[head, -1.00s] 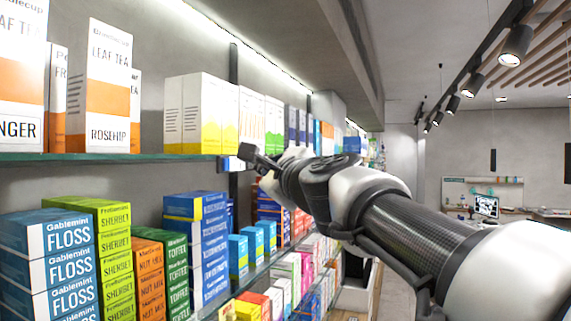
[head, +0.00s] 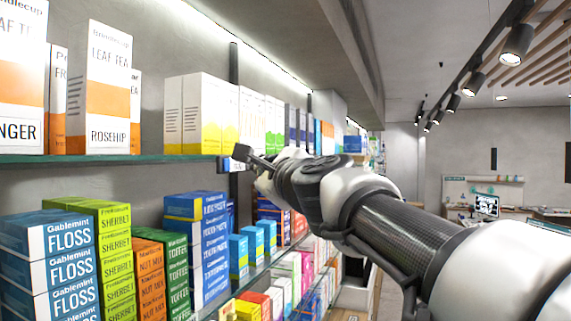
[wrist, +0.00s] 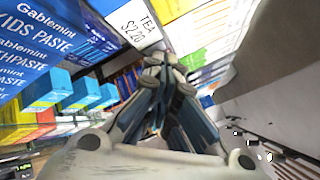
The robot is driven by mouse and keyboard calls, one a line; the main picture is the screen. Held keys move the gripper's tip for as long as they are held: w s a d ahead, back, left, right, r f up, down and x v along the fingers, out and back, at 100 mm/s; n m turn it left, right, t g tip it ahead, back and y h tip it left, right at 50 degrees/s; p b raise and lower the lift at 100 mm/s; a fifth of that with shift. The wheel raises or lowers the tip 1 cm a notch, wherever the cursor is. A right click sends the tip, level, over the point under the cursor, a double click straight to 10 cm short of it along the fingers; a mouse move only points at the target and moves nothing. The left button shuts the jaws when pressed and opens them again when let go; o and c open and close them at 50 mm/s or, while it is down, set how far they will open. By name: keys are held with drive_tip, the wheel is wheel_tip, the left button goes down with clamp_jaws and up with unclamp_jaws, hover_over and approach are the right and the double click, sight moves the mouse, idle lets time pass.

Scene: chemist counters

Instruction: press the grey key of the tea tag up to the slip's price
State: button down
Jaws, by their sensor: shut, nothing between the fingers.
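The tea tag (wrist: 138,22) is a white label with a dark frame on the shelf edge. In the wrist view it reads TEA and $2.20, tilted by the camera's angle. My gripper (wrist: 160,58) is shut and empty, its fingertips just below the tag's lower edge in the picture. I cannot tell whether they touch it. The tag's grey key cannot be made out; the fingertips may cover it. In the head view my gripper (head: 262,165) is at the glass shelf's edge and hides most of the tag. No price slip can be made out.
Leaf tea boxes (head: 105,90) and yellow-white boxes (head: 200,115) stand on the upper shelf (head: 110,158). Floss boxes (head: 55,255), sherbet boxes (head: 112,260) and blue paste boxes (head: 205,240) fill the shelf below, close to my gripper. The aisle at right is open.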

drive_tip(key=shift+s+d+b, duration=0.35)
drive_tip(key=shift+d, duration=0.45)
drive_tip(key=shift+s+d+b, duration=0.3)
drive_tip(key=shift+d, duration=0.5)
drive_tip(key=shift+s+d+b, duration=0.25)
drive_tip(key=shift+d+b, duration=0.05)
drive_tip(key=shift+d, duration=0.45)
drive_tip(key=shift+s+d+b, duration=0.3)
drive_tip(key=shift+d, duration=0.5)
